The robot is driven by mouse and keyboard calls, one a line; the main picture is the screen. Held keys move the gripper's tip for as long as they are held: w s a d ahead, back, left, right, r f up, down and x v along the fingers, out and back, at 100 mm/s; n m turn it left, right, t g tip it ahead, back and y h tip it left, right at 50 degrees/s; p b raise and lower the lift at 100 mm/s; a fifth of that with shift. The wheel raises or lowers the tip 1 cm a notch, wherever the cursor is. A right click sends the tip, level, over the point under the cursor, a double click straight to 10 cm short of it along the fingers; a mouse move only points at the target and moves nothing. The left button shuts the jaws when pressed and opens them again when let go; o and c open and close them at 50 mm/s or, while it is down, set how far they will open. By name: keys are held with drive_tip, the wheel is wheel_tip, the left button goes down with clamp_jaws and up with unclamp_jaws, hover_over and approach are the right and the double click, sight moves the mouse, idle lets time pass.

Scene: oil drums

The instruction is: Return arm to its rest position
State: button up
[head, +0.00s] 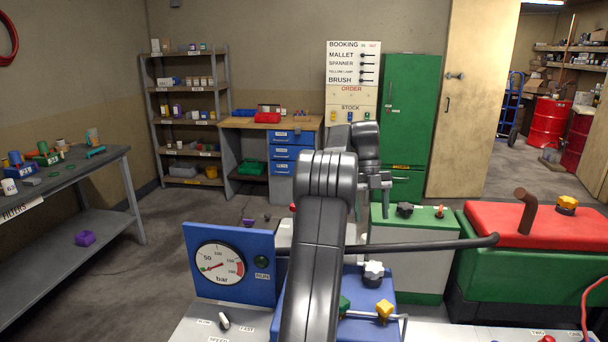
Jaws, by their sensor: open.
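My arm rises from the bottom middle of the head view and bends at a thick grey joint. Beyond it, my gripper (374,190) hangs from the wrist, pointing down, with its jaws open. I see nothing held between the fingers. It shows in front of the gap left of the green-topped cabinet (405,265); I cannot tell its exact height. My arm hides part of the blue machine housing (352,283) and what lies behind it.
A blue gauge panel (232,262) stands left of my arm. A dark horizontal bar (430,246) runs to the right. A red-lidded green tank (530,262) stands at right. A workbench (60,175) is at left, with open floor (165,235) beyond. Red drums (547,122) stand through the doorway.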

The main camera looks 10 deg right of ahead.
sight(372, 260)
drive_tip(key=shift+f, duration=0.1)
drive_tip(key=b+x, duration=0.1)
drive_tip(key=x, duration=1.2)
drive_tip(key=shift+f+b, duration=0.15)
drive_tip(key=shift+b, duration=0.15)
drive_tip(key=shift+a+f+n+b, duration=0.15)
drive_tip(key=shift+f+n+b, duration=0.15)
drive_tip(key=shift+b, duration=0.1)
drive_tip(key=shift+a+r+n+h+b, duration=0.2)
drive_tip(key=shift+n+h+b, duration=0.2)
drive_tip(key=shift+n, duration=0.3)
drive_tip(key=shift+r, duration=0.1)
